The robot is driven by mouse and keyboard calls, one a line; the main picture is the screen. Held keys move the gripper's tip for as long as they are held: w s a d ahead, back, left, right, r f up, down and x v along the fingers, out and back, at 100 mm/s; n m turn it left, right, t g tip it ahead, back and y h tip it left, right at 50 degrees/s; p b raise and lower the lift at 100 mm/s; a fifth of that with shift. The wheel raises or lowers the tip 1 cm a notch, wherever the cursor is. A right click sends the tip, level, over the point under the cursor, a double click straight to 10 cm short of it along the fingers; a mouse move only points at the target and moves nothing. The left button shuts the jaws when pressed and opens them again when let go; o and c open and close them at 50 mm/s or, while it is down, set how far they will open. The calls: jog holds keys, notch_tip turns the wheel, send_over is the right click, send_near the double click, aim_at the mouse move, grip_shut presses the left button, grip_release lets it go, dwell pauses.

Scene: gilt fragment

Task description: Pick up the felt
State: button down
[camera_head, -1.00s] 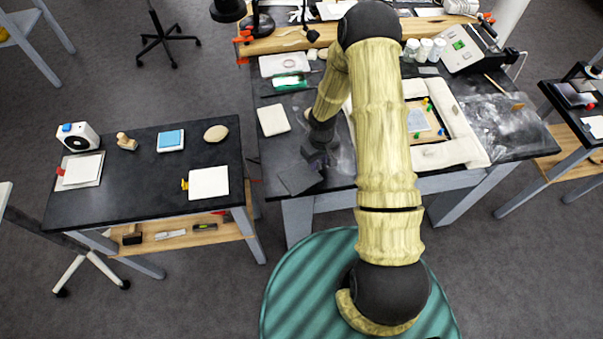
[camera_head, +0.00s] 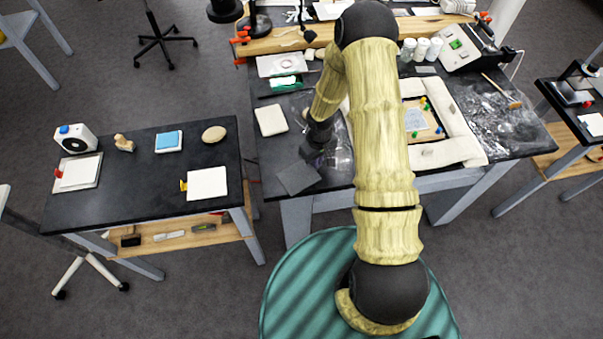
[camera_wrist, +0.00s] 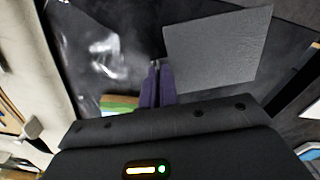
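A flat dark grey square sheet (camera_head: 297,178), which looks like the felt, lies near the front left of the main bench. It also shows in the wrist view (camera_wrist: 220,50), flat on the dark top. My gripper (camera_wrist: 156,64) points down at the bench; its two purple fingers are together with nothing visible between them. The fingertips are just beside the sheet's left edge in the wrist view, apart from it.
A cream padded frame (camera_head: 462,140) stands to the right on the bench (camera_head: 262,150). A pale square block (camera_head: 271,120) lies behind the sheet. A green and tan item (camera_wrist: 118,103) is partly visible beside the fingers. A side table (camera_head: 130,195) stands to the left.

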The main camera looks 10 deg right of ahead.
notch_tip(320, 180, up, 10)
jog(key=b, duration=0.2)
dwell(0.5)
jog(key=shift+a, duration=0.15)
dwell(0.4)
